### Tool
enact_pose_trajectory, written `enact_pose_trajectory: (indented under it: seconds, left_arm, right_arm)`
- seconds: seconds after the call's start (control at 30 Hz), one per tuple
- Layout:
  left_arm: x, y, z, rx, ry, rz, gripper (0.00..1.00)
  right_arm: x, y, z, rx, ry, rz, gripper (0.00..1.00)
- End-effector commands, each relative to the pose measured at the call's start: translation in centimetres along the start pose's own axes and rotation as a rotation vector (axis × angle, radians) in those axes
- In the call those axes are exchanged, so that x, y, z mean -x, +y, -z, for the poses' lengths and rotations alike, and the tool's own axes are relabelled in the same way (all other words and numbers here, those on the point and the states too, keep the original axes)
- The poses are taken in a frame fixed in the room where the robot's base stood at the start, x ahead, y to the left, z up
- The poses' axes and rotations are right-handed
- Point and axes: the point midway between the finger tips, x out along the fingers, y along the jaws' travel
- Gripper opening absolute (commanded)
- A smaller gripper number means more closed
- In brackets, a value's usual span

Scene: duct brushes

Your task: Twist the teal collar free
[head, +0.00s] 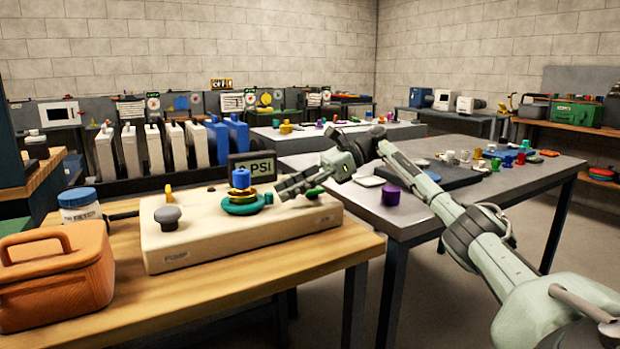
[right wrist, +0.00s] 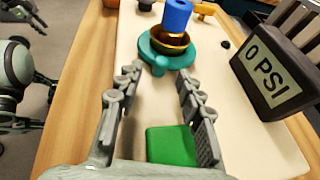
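The teal collar (head: 243,208) sits on the cream pump box (head: 180,236), under a brass ring (head: 240,193) and a blue cylinder (head: 240,178). In the right wrist view the collar (right wrist: 152,57) is just beyond my right gripper's fingertips.
A green block (right wrist: 172,145) lies between my right gripper's finger bases, lower down. A grey knob (head: 168,217), a blue-lidded jar (head: 80,207) and an orange case (head: 52,280) are to the left.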

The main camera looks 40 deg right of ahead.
Motion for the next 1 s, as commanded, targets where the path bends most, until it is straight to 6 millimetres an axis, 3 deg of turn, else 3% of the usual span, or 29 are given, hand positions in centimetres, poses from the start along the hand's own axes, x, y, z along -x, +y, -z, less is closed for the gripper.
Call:
enact_pose_trajectory:
  seconds: [0.2,0.4,0.6,1.0]
  left_arm:
    - [0.0,0.0,0.0,-0.001,0.0,0.001,0.4]
    - [0.0,0.0,0.0,-0.001,0.0,0.001,0.4]
    - [0.0,0.0,0.0,-0.001,0.0,0.001,0.4]
    - [0.0,0.0,0.0,-0.001,0.001,0.001,0.4]
  right_arm:
    - [5.0,-0.1,-0.2,-0.001,-0.003,0.005,0.38]
    - [8.2,-0.1,-0.1,0.001,-0.002,0.003,0.38]
    - [9.4,0.0,0.0,0.0,-0.001,-0.001,0.38]
    - [9.5,0.0,0.0,-0.001,0.0,-0.001,0.38]
